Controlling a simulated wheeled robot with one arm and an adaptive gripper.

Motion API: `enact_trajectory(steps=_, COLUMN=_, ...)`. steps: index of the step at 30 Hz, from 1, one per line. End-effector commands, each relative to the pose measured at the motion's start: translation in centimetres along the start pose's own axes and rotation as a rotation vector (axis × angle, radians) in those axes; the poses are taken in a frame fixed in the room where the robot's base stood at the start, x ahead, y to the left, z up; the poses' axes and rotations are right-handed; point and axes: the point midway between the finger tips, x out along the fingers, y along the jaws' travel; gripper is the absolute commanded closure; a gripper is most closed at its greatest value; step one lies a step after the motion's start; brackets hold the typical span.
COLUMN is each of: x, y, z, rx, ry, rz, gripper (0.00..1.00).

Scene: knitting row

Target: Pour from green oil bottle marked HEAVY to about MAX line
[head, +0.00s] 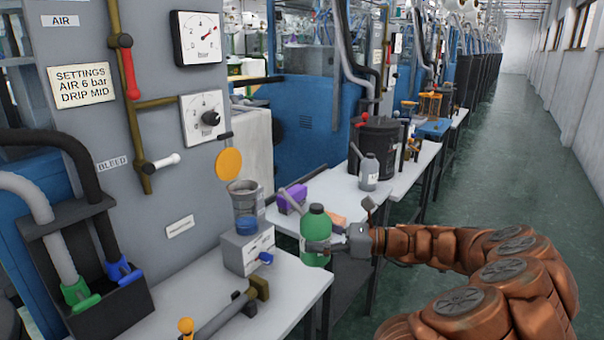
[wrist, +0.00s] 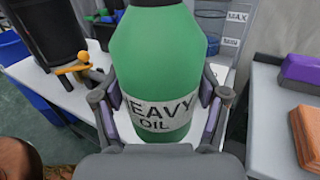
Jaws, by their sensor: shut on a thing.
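The green oil bottle (head: 315,225) is upright in the head view, beside the right end of the near bench. In the wrist view its label reads HEAVY OIL (wrist: 158,112). My gripper (head: 335,246) is shut around the bottle, with one finger on each side in the wrist view (wrist: 160,110). A clear reservoir cup (head: 243,203) stands on a grey box (head: 248,252) to the left of the bottle. MAX and a lower mark (wrist: 236,22) show behind the bottle at upper right in the wrist view.
A grey can (head: 368,172) and a black bucket (head: 375,145) stand farther back. Gauges and a grey panel (head: 150,100) rise at left. The aisle at right is clear.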

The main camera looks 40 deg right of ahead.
Motion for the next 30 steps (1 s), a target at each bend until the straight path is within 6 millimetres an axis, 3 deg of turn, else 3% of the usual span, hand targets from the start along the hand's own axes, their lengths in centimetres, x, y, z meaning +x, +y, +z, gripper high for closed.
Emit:
enact_trajectory(steps=1, x=0.0, y=-0.5, z=1.5, rx=0.005, ry=0.001, rz=-0.001, gripper=0.75)
enact_trajectory(steps=3, x=0.0, y=-1.4, z=2.7, rx=0.006, ry=0.001, rz=0.000, gripper=0.75)
enact_trajectory(steps=16, x=0.9, y=-6.2, z=8.5, rx=0.006, ry=0.000, rz=0.018, gripper=0.75)
enact_trajectory(steps=21, x=1.5, y=-7.4, z=9.6, rx=-0.004, ry=0.004, rz=0.027, gripper=0.75)
enact_trajectory(steps=30, x=2.1, y=-7.8, z=9.7, rx=-0.005, ry=0.030, rz=0.035, gripper=0.75)
